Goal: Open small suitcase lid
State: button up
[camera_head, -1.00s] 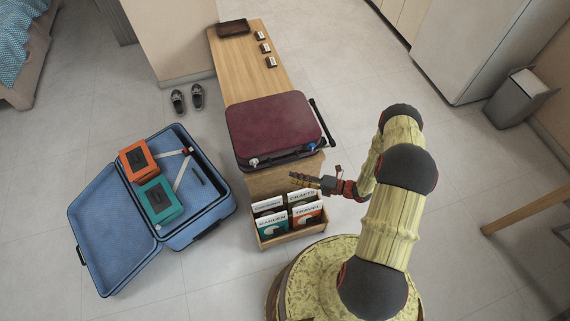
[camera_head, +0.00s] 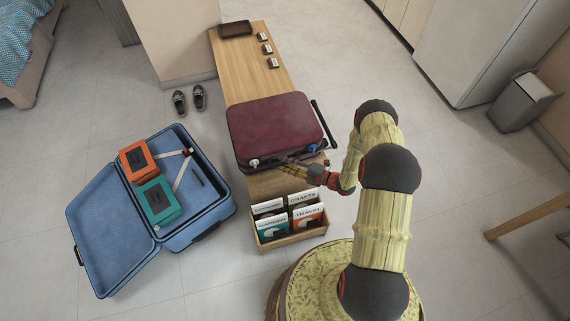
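The small suitcase (camera_head: 275,125) is dark maroon and lies flat on the near end of the wooden bench, its lid shut. Small fittings, one white and one blue, show along its front edge, and a black handle bar stands at its right side. My gripper (camera_head: 287,164) is at the suitcase's front edge, near the middle, with its fingers pointing left toward the front side. The fingers are small in this view, and I cannot tell whether they touch the suitcase or how far apart they are.
A box of magazines (camera_head: 290,226) stands just below my gripper. A large blue suitcase (camera_head: 108,228) lies open on the floor at left, with an orange box (camera_head: 138,160) and a green box (camera_head: 158,201) in it. The bench (camera_head: 250,72) holds a brown tray (camera_head: 235,28) and several small cards.

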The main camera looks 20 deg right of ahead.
jog(key=shift+w+a, duration=0.15)
jog(key=shift+c, duration=0.6)
grip_shut()
dwell(0.4)
